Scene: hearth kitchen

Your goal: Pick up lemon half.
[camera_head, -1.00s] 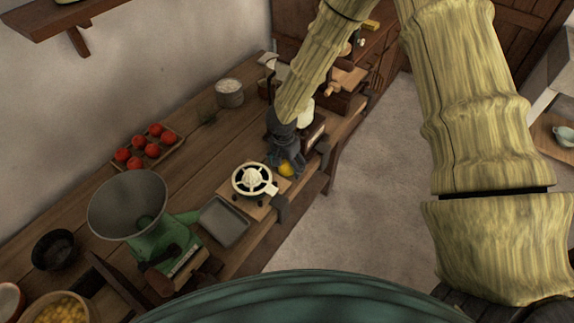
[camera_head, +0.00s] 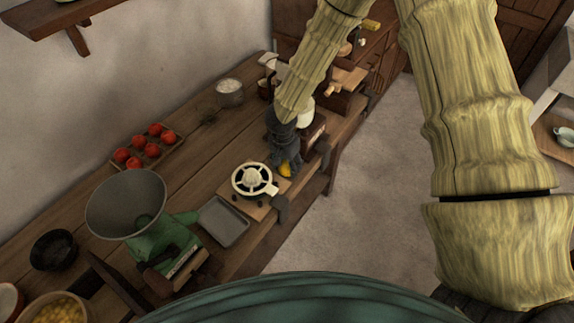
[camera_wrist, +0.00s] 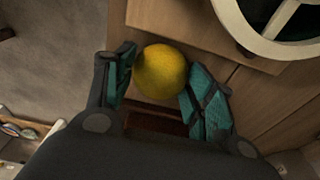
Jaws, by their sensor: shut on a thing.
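The lemon half (camera_wrist: 160,72) is yellow and sits between the two fingers of my gripper (camera_wrist: 155,85) in the wrist view, with its rounded side toward the camera. The teal pads of the fingers press on it from both sides. In the head view the lemon half (camera_head: 286,170) is a small yellow patch at the tips of my dark gripper (camera_head: 284,160), partly hidden by the fingers. It is near the front edge of the wooden counter (camera_head: 205,165), beside a cream-rimmed round device. I cannot tell whether it still touches the surface beneath.
The cream-rimmed device (camera_head: 253,180) on a board is close on the left of my gripper. A grey tray (camera_head: 222,221), a green mill with a wide funnel (camera_head: 127,203) and a tray of tomatoes (camera_head: 146,148) stand farther left. A white-topped pot (camera_head: 229,94) is behind.

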